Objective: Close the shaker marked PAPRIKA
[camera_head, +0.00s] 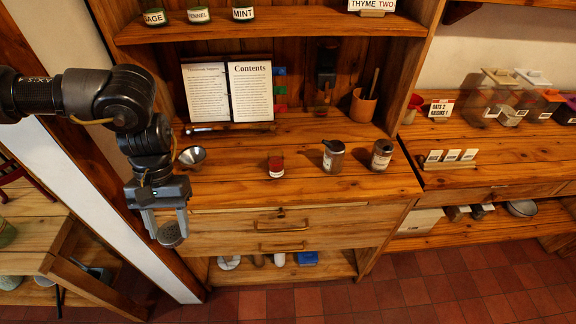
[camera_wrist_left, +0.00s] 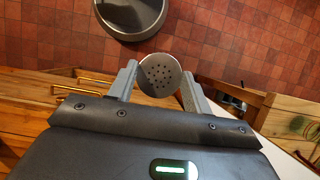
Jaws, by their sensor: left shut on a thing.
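My left gripper (camera_head: 168,226) is shut on a round grey perforated lid (camera_head: 171,237), held in the air in front of the bench's left front edge. The wrist view shows the lid (camera_wrist_left: 160,75) between the two fingers, its holes facing the camera. A small jar with red contents (camera_head: 276,164) stands upright on the bench, with no cap visible on top. Its white label is too small to read, so I cannot confirm PAPRIKA. My right gripper is in neither view.
Two metal-topped shakers (camera_head: 333,156) (camera_head: 381,154) stand right of the red jar. A metal funnel or bowl (camera_head: 192,156) lies at the left. An open book (camera_head: 228,92) and a utensil cup (camera_head: 363,104) stand behind. The bench front around the red jar is clear.

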